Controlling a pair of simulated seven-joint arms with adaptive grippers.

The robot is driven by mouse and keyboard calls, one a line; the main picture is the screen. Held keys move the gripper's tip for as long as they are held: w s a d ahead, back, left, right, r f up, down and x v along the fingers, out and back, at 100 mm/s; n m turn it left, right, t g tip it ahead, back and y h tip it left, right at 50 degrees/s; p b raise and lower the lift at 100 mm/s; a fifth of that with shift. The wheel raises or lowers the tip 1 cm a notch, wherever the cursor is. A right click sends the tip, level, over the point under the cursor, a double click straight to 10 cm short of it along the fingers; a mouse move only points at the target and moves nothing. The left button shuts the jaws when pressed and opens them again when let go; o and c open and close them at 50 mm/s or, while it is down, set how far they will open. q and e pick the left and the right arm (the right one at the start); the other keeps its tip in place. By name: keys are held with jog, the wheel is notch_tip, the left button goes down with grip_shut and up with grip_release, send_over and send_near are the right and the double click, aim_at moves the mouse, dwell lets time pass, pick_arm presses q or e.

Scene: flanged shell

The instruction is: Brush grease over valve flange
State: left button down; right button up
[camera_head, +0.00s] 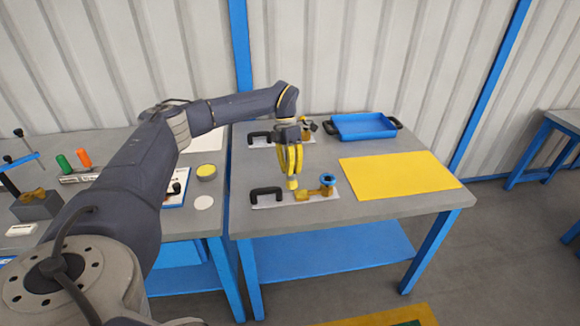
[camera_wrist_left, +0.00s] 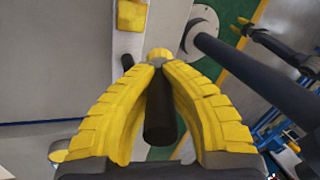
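My left gripper (camera_head: 292,176), with yellow ribbed fingers, points down over the near plate on the right-hand table. In the left wrist view its fingers (camera_wrist_left: 158,66) close around a dark handle (camera_wrist_left: 160,108) with a grey collar and yellow tip, which looks like the brush. The yellow tip (camera_head: 293,184) is low, beside the brass valve (camera_head: 302,194) with its blue handwheel (camera_head: 327,179); I cannot tell whether it touches the flange. A pot of yellow grease (camera_head: 206,170) stands on the left table.
The near plate (camera_head: 265,201) has a black handle, and another handled plate (camera_head: 258,142) lies behind it. A blue tray (camera_head: 362,127) stands at the back. A yellow mat (camera_head: 400,174) lies bare on the right. A white disc (camera_head: 203,203) lies near the left table's edge.

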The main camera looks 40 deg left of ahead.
aim_at(290, 183)
pick_arm(q)
jog(key=shift+f, duration=2.8)
jog(key=shift+w+d+f, duration=0.1)
jog(key=shift+d+f, duration=0.05)
jog(key=shift+f, duration=0.15)
jog(key=shift+w+d, duration=1.85)
jog(key=shift+w, duration=0.2)
jog(key=shift+s+a+f, duration=0.15)
jog(key=shift+s+a, duration=1.8)
jog(key=shift+s, duration=0.1)
jog(key=shift+s+a, duration=0.1)
jog(key=shift+a, duration=0.05)
jog(key=shift+r, duration=4.1)
